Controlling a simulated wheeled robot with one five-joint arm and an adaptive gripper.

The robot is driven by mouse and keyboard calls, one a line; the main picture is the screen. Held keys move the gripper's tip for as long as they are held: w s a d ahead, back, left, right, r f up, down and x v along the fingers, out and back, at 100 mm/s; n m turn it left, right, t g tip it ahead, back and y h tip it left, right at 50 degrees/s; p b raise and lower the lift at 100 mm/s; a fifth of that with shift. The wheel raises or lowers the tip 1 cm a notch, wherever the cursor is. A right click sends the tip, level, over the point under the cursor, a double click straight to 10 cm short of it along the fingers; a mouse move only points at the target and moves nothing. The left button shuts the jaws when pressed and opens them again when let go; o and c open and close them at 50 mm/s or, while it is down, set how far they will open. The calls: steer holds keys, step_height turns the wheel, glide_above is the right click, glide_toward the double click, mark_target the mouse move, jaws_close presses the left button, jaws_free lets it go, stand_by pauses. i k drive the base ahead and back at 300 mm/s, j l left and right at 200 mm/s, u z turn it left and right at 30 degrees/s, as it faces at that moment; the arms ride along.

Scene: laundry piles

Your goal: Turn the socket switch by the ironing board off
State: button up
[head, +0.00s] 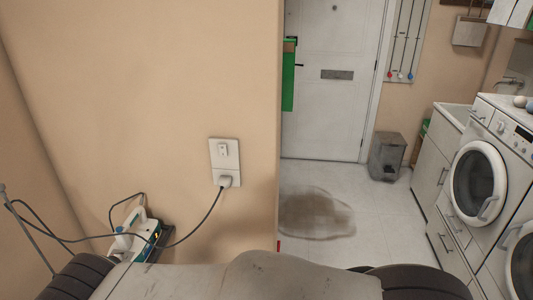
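A white wall socket plate (224,162) is on the beige wall in the middle of the head view. A small switch (222,150) sits in its upper half; its on or off position is too small to tell. A white plug (225,181) is in the lower half, with a dark cord (206,217) running down to the left. No ironing board can be made out. My gripper is not in view, so nothing shows near the switch.
The wall ends right of the socket. Beyond are a dark floor stain (316,213), a white door (336,110), a grey bin (386,157) and washing machines (478,175).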

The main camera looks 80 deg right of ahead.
mark_target(222, 148)
steer(key=z, duration=2.25)
